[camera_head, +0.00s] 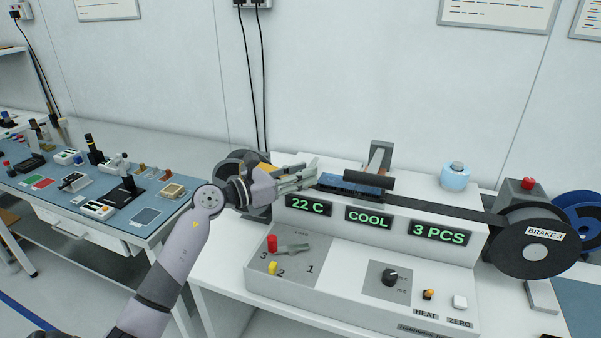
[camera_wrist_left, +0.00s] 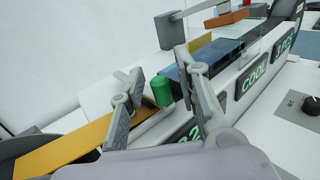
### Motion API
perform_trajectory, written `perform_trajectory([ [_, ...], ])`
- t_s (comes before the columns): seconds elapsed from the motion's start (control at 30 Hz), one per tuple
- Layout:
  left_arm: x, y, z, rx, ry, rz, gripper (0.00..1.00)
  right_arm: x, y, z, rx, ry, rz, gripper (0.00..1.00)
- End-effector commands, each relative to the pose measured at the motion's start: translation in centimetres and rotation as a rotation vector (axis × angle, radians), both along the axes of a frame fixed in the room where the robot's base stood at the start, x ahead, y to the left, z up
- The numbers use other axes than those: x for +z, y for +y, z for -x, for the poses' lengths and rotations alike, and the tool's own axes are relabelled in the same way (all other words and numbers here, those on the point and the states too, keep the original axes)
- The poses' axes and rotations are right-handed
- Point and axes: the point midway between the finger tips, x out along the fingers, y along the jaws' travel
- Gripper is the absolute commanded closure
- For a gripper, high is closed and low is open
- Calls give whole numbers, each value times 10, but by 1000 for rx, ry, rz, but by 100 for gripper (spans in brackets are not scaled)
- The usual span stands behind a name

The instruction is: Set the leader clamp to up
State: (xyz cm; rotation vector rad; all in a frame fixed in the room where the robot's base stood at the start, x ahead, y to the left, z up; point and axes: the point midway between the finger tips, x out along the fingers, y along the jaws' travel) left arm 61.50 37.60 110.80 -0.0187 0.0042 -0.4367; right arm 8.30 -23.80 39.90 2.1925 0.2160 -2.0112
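A green cylindrical knob (camera_wrist_left: 161,92) stands beside the orange strip (camera_wrist_left: 62,148) in the left wrist view; it may be the handle of the leader clamp, but no label shows. My left gripper (camera_wrist_left: 165,85) is open, with one finger on each side of the knob and visible gaps to both. In the head view my left gripper (camera_head: 308,178) reaches over the back of the white machine (camera_head: 345,250), above the 22 C display (camera_head: 308,205). The knob is hidden there. Whether the clamp is up or down cannot be told. My right gripper is out of view.
A grey arm with a dark bar (camera_head: 370,181) stands over the blue track (camera_head: 350,190), right of my gripper. A black BRAKE reel (camera_head: 533,240) is at the right, another reel (camera_head: 238,165) behind my wrist. The blue-topped bench (camera_head: 150,215) at left holds many small parts.

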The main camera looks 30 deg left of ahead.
Motion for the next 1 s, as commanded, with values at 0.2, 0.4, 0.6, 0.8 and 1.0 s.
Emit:
perform_trajectory([
  [0.2, 0, 0, 0, 0, 0, 0, 87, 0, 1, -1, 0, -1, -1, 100],
  [0.4, 0, 0, 0, 1, 0, -1, 100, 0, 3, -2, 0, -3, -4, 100],
  [0.6, 0, 1, 0, 1, 0, -1, 100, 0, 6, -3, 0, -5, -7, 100],
  [0.8, 0, 1, 0, 1, -1, -2, 100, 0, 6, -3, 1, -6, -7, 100],
  [1.0, 1, 1, 0, 2, 0, -3, 100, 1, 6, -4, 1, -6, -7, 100],
])
